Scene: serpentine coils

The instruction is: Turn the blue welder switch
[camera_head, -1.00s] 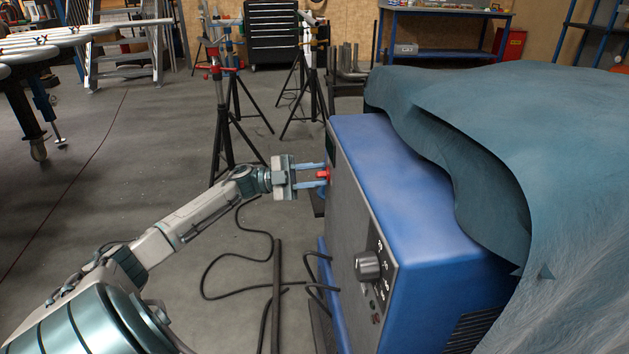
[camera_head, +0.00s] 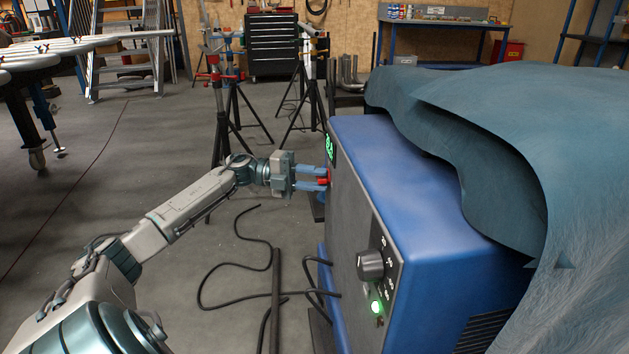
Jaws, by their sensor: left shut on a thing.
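The blue welder (camera_head: 400,190) stands at the centre right, its grey front panel (camera_head: 345,225) facing left. A red switch (camera_head: 323,181) sticks out of the panel's far part. My left gripper (camera_head: 318,179) reaches in from the left and is shut on the red switch, one finger above it and one below. A green display (camera_head: 330,148) glows above the switch. A green lamp (camera_head: 376,307) is lit below the grey knob (camera_head: 370,264). The switch's exact angle is hard to tell behind the fingers. My right gripper is not in view.
A blue-grey cover (camera_head: 560,150) drapes over the right side behind the welder. Black cables (camera_head: 235,265) lie on the floor before the panel. Tripod stands (camera_head: 225,120) and a black tool chest (camera_head: 272,45) stand farther back. The floor at left is mostly clear.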

